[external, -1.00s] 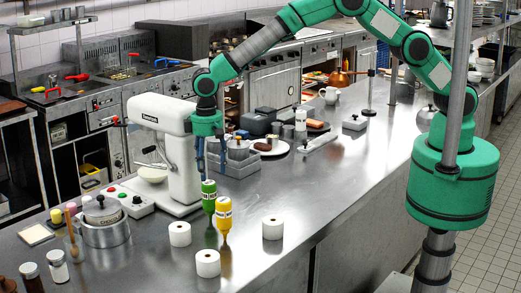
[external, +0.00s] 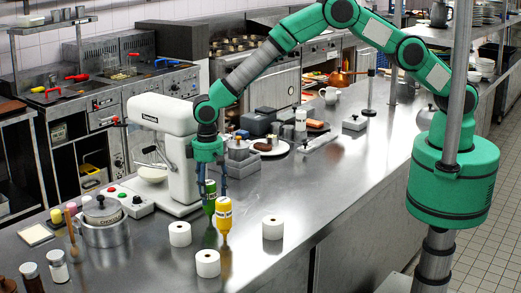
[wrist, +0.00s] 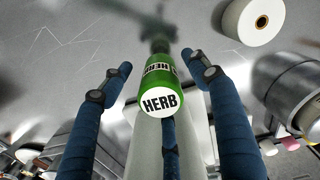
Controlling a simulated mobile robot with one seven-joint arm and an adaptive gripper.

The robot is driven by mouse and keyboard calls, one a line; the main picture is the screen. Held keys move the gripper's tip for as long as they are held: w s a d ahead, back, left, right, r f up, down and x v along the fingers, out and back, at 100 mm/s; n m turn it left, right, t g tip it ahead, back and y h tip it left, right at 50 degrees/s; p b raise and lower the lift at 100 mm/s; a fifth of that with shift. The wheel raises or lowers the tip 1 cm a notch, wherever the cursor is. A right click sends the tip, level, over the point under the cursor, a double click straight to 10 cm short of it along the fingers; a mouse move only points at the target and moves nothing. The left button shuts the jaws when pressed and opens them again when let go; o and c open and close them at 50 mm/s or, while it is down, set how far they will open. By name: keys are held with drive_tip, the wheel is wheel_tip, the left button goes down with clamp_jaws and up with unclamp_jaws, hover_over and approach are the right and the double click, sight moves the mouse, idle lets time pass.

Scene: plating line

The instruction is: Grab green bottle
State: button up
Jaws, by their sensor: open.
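The green bottle (external: 209,206) stands nozzle-down on the steel counter, left of a yellow bottle (external: 221,222) in the external view. In the wrist view the green bottle (wrist: 157,95) shows a white end marked "HERB" and lies between my blue fingers. My gripper (external: 210,188) is open and points down over the green bottle, with a finger on either side of it. In the wrist view my gripper (wrist: 150,70) shows gaps between its fingers and the bottle. Whether a third finger behind the bottle touches it I cannot tell.
The yellow bottle is close on the right. White paper rolls (external: 180,234) stand in front and to the sides. A white stand mixer (external: 165,150) is close on the left. The counter (external: 330,185) to the right is clear.

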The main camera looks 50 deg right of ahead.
sight(210, 204)
drive_tip(key=shift+f, duration=0.15)
drive_tip(key=shift+w+f+p, duration=0.15)
drive_tip(key=shift+f+p, duration=0.3)
drive_tip(key=shift+f, duration=2.05)
drive_tip(key=c, duration=0.9)
